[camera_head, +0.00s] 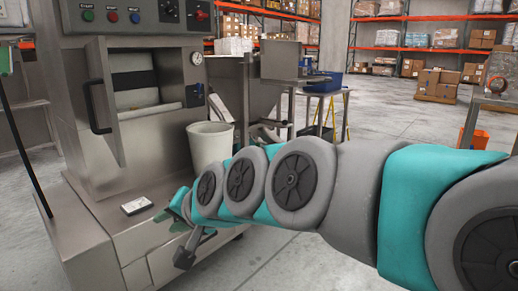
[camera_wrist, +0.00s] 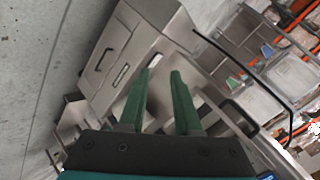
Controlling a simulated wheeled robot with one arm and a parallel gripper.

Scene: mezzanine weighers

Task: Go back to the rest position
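My arm reaches from the right edge of the head view toward the steel machine (camera_head: 110,235) at left. My gripper (camera_head: 165,219) is at the arm's far end, low over the machine's ledge and partly hidden by the arm. In the wrist view my gripper (camera_wrist: 162,74) shows two green fingers standing apart with nothing held between them. A small white object with a dark face (camera_head: 137,205) lies on the ledge just left of the gripper in the head view. A small white object (camera_wrist: 155,60) also shows near the left fingertip in the wrist view.
A white bucket (camera_head: 210,146) stands behind the gripper, beside the machine. The machine's door (camera_head: 101,105) hangs open with a dark handle. A steel table with a blue bin (camera_head: 324,83) stands further back. Open concrete floor (camera_head: 385,115) lies beyond the arm, with shelves and boxes behind.

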